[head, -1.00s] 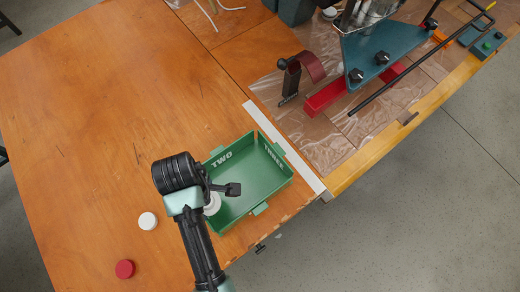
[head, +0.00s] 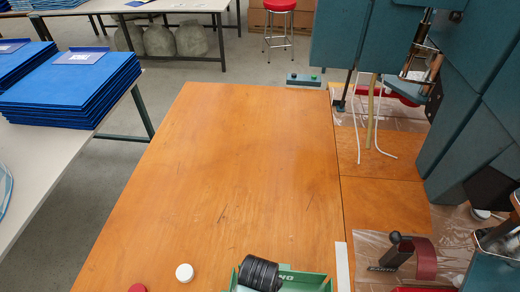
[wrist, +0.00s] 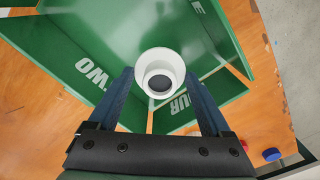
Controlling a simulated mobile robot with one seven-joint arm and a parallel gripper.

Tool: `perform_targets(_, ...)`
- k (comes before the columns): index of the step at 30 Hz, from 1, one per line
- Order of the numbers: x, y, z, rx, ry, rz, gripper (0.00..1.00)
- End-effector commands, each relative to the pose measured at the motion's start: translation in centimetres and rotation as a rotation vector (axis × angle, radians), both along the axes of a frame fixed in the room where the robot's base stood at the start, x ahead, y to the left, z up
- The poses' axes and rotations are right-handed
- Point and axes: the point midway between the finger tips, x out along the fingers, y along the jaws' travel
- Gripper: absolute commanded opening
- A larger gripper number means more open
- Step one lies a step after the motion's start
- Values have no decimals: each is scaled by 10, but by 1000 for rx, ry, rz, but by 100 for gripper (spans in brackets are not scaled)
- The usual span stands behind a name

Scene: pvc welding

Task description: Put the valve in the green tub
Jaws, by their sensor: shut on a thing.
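The green tub (head: 318,283) is at the bottom edge of the head view, mostly cut off. In the wrist view its green inside (wrist: 125,32) fills the space beyond the fingers, with white lettering on its walls. My gripper (wrist: 160,80) is shut on a white round piece with a dark centre, which I take to be the valve (wrist: 143,65). The valve sits between the two blue fingers, over the tub's inside. I cannot tell whether it touches the floor.
A white cap (head: 184,272) and a red cap (head: 137,288) lie on the wooden table (head: 235,170) left of the tub. A dark-handled tool (head: 392,252) stands to the right, beside a teal machine. The middle of the table is clear.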

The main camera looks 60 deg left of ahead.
Motion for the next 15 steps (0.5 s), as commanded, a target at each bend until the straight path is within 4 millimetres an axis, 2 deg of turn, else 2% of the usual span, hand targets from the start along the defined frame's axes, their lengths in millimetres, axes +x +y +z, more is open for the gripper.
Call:
perform_targets(10, 0, 0, -43, 0, 1, 0, 30)
perform_targets(15, 0, 0, -48, 1, -1, -1, 30)
